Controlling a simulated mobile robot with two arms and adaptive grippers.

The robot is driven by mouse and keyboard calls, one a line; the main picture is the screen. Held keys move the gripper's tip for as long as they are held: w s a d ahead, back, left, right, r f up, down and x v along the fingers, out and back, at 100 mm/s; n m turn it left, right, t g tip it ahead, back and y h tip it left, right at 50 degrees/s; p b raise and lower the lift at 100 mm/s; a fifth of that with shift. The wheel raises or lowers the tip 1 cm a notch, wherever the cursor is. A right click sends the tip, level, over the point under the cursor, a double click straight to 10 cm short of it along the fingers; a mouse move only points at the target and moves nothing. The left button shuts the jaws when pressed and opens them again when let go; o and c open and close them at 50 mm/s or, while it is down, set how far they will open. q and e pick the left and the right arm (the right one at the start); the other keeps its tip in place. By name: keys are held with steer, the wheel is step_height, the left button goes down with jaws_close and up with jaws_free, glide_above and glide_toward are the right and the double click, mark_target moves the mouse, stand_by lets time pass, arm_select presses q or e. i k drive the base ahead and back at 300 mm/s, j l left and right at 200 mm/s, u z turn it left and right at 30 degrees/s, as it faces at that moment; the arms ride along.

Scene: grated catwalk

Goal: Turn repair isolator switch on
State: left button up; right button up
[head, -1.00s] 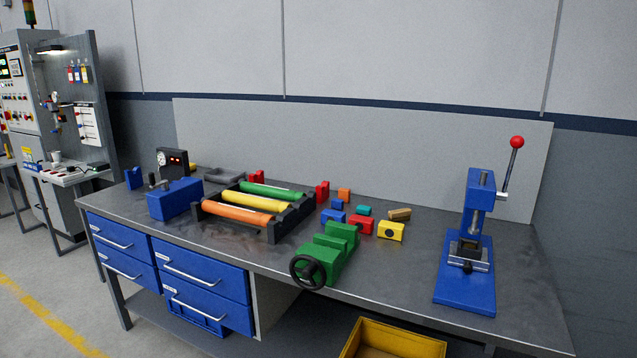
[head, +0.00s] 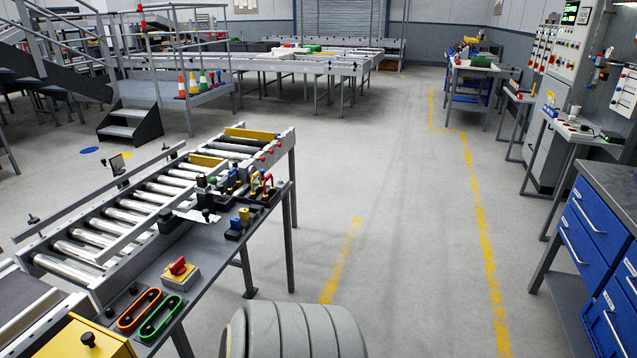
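A rotary switch with a red knob (head: 178,266) on a yellow and grey box (head: 182,277) stands on the grey side shelf of the roller conveyor, at the lower left. It looks like an isolator switch, but I cannot read a label or tell its position. Neither of my grippers shows in the head view.
The roller conveyor (head: 125,208) runs along the left; its shelf also holds colored padlocks (head: 262,184) and red and green oval pieces (head: 160,317). A grey ribbed round object (head: 295,332) is at the bottom. Blue drawers (head: 590,235) stand right. The marked aisle (head: 395,215) is clear.

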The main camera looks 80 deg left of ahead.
mark_target(178, 269)
steer(key=u, duration=3.5)
